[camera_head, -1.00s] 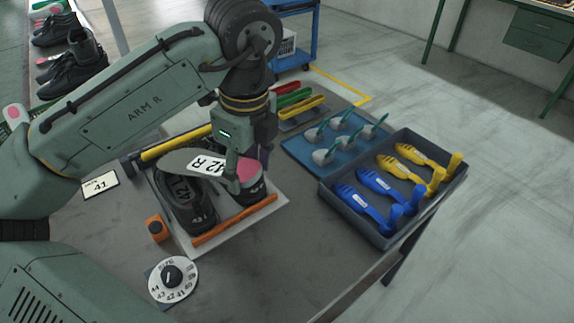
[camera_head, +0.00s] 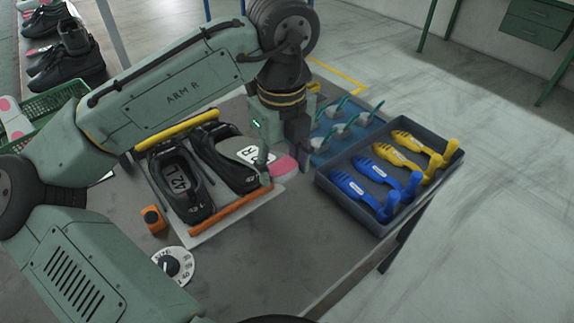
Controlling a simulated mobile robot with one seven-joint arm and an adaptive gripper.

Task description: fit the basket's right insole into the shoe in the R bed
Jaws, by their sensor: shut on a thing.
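My gripper (camera_head: 281,158) is shut on a grey insole (camera_head: 240,152) with a pink heel (camera_head: 286,166) and a white label reading R. A finger hides part of the label. The insole's toe end points left and overlaps the right black shoe (camera_head: 215,152) in the picture; I cannot tell whether they touch. This shoe stands on the white fixture (camera_head: 222,222), between a yellow bar and an orange bar. Beside it on the left is another black shoe (camera_head: 184,204) with a "42 L" label inside. The green basket (camera_head: 75,93) is at the left, partly hidden by my arm.
A grey tray (camera_head: 325,190) of blue and yellow shoe forms stands right of the gripper. A blue mat (camera_head: 370,136) with several teal-handled tools lies behind. An orange block (camera_head: 152,219) and a size dial (camera_head: 172,265) sit at front left. More shoes stand at upper left.

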